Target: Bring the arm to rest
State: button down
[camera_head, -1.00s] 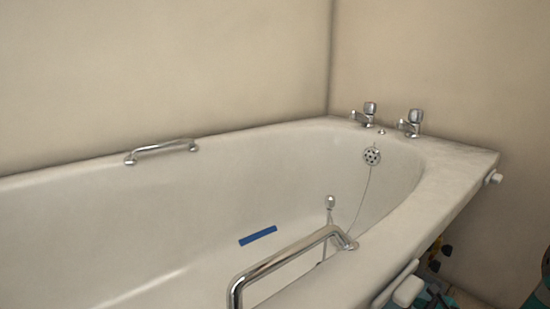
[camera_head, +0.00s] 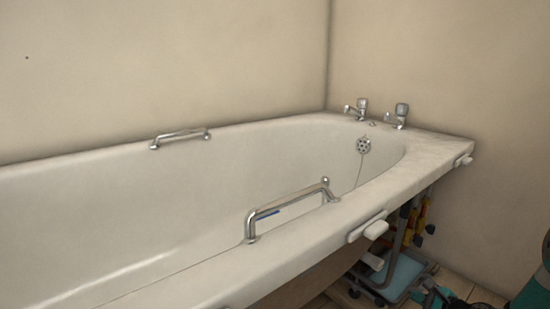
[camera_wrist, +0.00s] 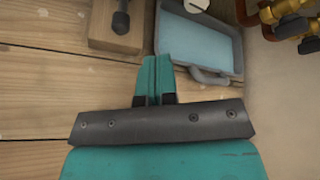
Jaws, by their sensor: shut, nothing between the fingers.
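My gripper (camera_wrist: 154,80) shows in the wrist view with its two teal fingers together, shut and empty, above a wooden plank floor (camera_wrist: 55,90). A grey tray with a light blue inside (camera_wrist: 200,37) lies just beyond the fingertips. In the head view, a teal part of my arm (camera_head: 535,285) shows at the lower right edge, in front of the bath's right end.
A white bathtub (camera_head: 100,205) with chrome grab rails (camera_head: 290,205) and taps (camera_head: 400,115) fills the head view. A wooden block with a dark knob (camera_wrist: 118,25) and brass fittings (camera_wrist: 290,12) are near my gripper.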

jog(key=s+a+r+n+g, duration=0.2)
jog(key=a+r+n+g, duration=0.1)
jog(key=a+r+n, duration=0.4)
jog(key=s+a+r+n+g, duration=0.15)
jog(key=r+n, duration=0.35)
jog(key=r, duration=0.5)
jog(key=s+a+r+n+g+h, duration=0.25)
jog(key=s+r+n, duration=0.3)
jog(key=s, duration=0.35)
jog(key=s+a+r+n+g+h, duration=0.1)
jog(key=s+r+n+h, duration=0.2)
jog(key=s+r+n, duration=0.5)
jog(key=s+a+r+n+g+y+p, duration=0.1)
jog(key=s+a+r+n+p, duration=0.1)
jog(key=s+a+r+p, duration=0.45)
jog(key=s+a+r+n+g+y+p, duration=0.1)
jog(key=s+a+r+y+p, duration=0.15)
jog(key=r+p, duration=0.7)
jog(key=s+a+r+n+g+y+p, duration=0.15)
jog(key=s+a+r+p, duration=0.4)
jog(key=r, duration=0.65)
notch_tip(320, 180, up, 34)
jog(key=w+p, duration=0.1)
jog(key=p, duration=3.2)
jog(key=shift+r+h, duration=0.2)
jog(key=shift+h, duration=0.15)
jog(key=shift+w, duration=0.1)
